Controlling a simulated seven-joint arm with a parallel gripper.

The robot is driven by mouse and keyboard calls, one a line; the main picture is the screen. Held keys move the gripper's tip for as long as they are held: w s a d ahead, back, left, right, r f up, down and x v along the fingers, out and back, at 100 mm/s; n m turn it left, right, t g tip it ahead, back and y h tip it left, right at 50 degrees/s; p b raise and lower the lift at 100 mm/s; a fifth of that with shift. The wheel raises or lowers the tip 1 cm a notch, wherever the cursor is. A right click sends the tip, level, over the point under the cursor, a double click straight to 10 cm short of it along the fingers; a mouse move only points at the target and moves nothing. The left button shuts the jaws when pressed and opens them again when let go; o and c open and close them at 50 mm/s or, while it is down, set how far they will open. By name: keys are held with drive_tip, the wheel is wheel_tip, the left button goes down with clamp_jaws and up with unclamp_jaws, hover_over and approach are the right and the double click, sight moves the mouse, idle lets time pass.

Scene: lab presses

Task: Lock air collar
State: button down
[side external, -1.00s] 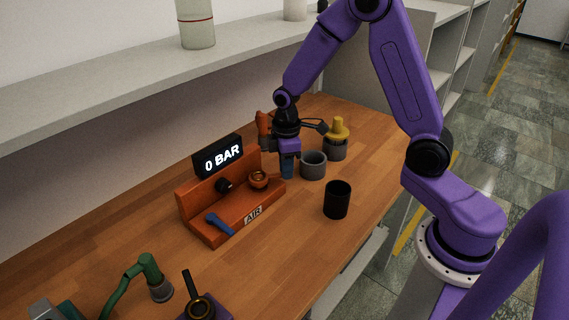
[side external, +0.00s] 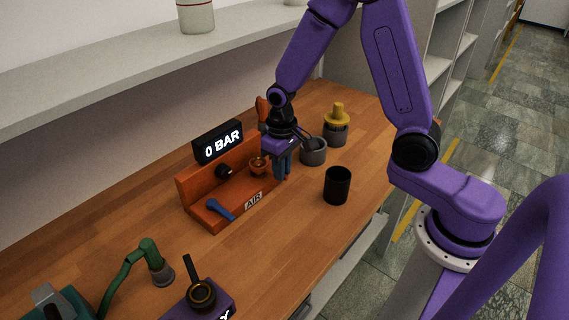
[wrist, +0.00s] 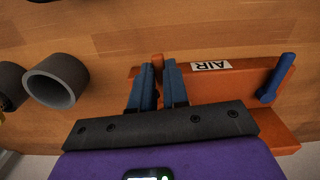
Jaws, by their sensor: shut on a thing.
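The orange air station (side external: 200,210) stands on the bench with an AIR label (side external: 253,201), which also shows in the wrist view (wrist: 211,66). A copper ring-like collar (side external: 257,165) sits on its ledge near the right end. A blue lever (side external: 221,209) lies at the front left of the ledge. The display (side external: 218,143) reads 0 BAR. My gripper (side external: 281,175) is low at the station's right end. In the wrist view, its blue fingers (wrist: 157,70) are shut on a narrow orange part (wrist: 157,63). Its lower portion is hidden.
A grey cup (side external: 313,151) and a yellow-topped grey container (side external: 336,125) stand behind and right of my gripper. A black cup (side external: 337,185) stands to the right. A green-armed device (side external: 125,268) and a purple device (side external: 210,300) are at the front. The bench between them is clear.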

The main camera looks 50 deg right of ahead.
drive_tip(key=shift+a+m, duration=0.4)
drive_tip(key=shift+m, duration=0.1)
drive_tip(key=c, duration=1.1)
unclamp_jaws()
wheel_tip(320, 180, up, 18)
drive_tip(key=shift+f, duration=0.25)
